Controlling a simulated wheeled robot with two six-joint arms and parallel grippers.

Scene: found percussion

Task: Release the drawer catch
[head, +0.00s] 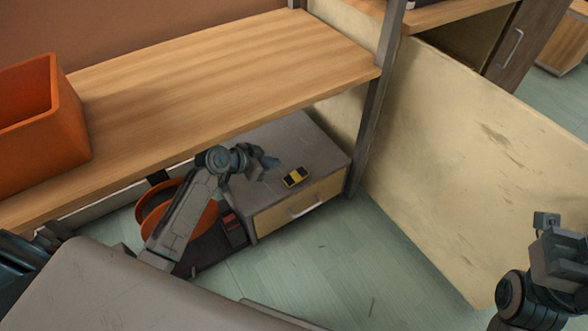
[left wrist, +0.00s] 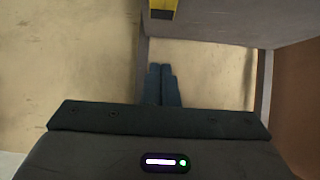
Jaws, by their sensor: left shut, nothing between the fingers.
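The drawer catch (head: 296,178) is a small yellow and black block on the front part of the grey cabinet top (head: 315,138). It also shows, cut off, at the top of the left wrist view (left wrist: 162,7). The cream drawer front (head: 322,197) with its pale handle (head: 305,208) is below it and looks closed. My left gripper (head: 271,162) is over the cabinet top, left of the catch and apart from it. Its blue-grey fingers (left wrist: 163,84) are together and empty. My right wrist (head: 555,255) is at the lower right; its fingers cannot be made out.
A wooden shelf (head: 230,65) overhangs the cabinet, with an orange bin (head: 42,125) on it. A dark post (head: 370,125) and a worn cream panel (head: 470,170) stand to the right. An orange round pan (head: 205,218) lies left of the cabinet. The floor in front is clear.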

